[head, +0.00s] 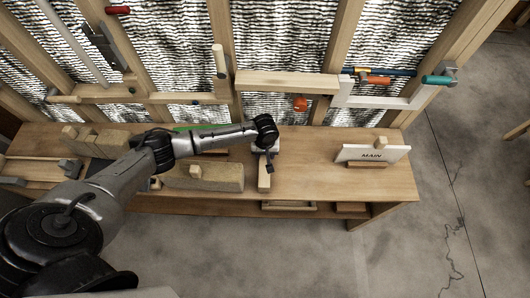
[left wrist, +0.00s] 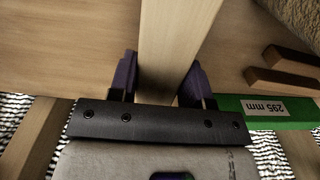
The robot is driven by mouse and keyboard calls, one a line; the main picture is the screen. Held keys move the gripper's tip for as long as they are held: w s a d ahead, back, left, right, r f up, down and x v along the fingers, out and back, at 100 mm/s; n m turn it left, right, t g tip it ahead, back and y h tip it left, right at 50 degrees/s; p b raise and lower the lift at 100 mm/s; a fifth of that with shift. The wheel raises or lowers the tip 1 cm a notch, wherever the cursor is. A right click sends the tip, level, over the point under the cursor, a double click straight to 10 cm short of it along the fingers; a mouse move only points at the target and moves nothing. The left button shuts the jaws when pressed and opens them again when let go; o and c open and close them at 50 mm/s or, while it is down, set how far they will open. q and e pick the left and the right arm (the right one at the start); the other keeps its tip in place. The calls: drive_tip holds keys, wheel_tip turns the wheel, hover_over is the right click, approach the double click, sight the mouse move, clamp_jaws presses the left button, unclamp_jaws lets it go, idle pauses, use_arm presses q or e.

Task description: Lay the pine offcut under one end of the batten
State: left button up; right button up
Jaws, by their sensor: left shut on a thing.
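My left gripper (head: 264,150) is over the middle of the bench. In the left wrist view, its purple-padded fingers (left wrist: 158,78) are shut on a pale wood piece (left wrist: 172,35), one on each side. The piece (head: 264,177) points toward the bench's front edge in the head view. It looks like pine, but I cannot tell for sure whether it is the offcut or the batten. Whether it touches the bench is unclear. No other piece is clearly the batten. My right gripper is not in view.
A thick rough block (head: 215,178) lies left of the gripper on the bench (head: 320,182). A white MAIN sign (head: 350,153) stands at the right. A green strip marked 295 mm (left wrist: 285,112) lies near the gripper. Bare bench shows between gripper and sign.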

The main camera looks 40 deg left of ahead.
use_arm(q)
drive_tip(key=shift+f, duration=0.4)
drive_tip(key=o, duration=1.1)
drive_tip(key=shift+o, duration=0.5)
wheel_tip(320, 180, up, 14)
drive_tip(key=p, duration=0.2)
drive_tip(key=shift+f, duration=0.15)
